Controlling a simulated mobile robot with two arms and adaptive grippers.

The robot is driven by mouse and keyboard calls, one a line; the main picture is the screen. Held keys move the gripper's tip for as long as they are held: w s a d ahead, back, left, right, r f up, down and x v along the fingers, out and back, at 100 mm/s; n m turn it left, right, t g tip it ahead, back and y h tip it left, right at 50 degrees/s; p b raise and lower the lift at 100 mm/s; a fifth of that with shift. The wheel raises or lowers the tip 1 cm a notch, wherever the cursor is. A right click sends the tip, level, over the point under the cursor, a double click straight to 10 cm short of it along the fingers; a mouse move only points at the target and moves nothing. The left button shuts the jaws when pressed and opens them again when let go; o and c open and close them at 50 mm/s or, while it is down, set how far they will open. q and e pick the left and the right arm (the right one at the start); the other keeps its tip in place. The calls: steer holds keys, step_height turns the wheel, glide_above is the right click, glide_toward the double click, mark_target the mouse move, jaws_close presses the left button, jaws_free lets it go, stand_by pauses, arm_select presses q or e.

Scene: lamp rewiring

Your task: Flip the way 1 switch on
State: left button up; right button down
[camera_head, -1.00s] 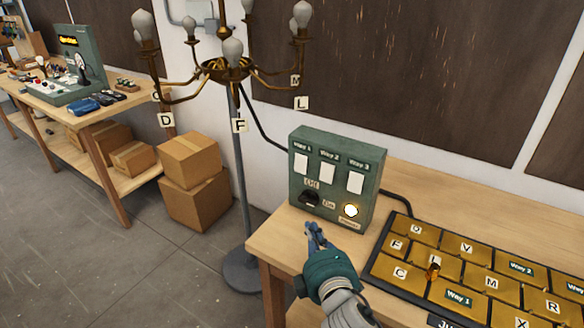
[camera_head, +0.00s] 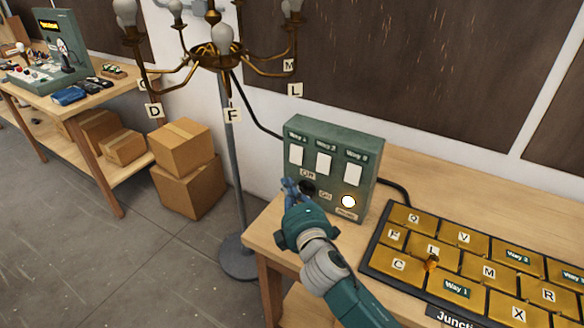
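The green switch box (camera_head: 365,185) stands upright at the back of the wooden table. It has three white rocker switches under labels Way 1, Way 2 and Way 3. The way 1 switch (camera_head: 296,155) is the leftmost. I cannot tell its position. Below is a black knob (camera_head: 308,188) with Off and On labels, partly covered by my gripper, and a lit round lamp (camera_head: 348,201). My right gripper (camera_head: 290,186) is at the box's lower left, in front of the knob and below the way 1 switch. I cannot tell whether it touches the box. My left gripper is not in view.
A junction board (camera_head: 475,243) with brass lettered tiles lies to the right on the table (camera_head: 440,175). A chandelier (camera_head: 216,55) on a grey stand rises left of the box. Cardboard boxes (camera_head: 185,165) and another workbench (camera_head: 100,100) are farther left.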

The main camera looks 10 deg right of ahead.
mark_target(291, 162)
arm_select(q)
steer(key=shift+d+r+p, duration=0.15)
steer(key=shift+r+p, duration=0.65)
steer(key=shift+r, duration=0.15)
arm_select(e)
steer(key=w, duration=0.2)
steer(key=w+d, duration=0.1)
steer(key=w, duration=0.2)
steer(key=w+f, duration=0.1)
steer(key=w, duration=0.1)
steer(key=shift+w+d, duration=0.3)
steer(key=shift+d, duration=0.05)
steer(key=b, duration=0.2)
steer(key=f+b, duration=0.1)
steer(key=b, duration=0.2)
steer(key=shift+w+d+f+n+t, duration=0.15)
steer(key=shift+w+d+n+t, duration=0.15)
steer(key=shift+w+n+t, duration=0.1)
steer(key=shift+r+p, duration=0.45)
steer(key=shift+r, duration=0.1)
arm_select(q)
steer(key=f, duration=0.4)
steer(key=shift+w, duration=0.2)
arm_select(e)
steer(key=shift+f, duration=0.1)
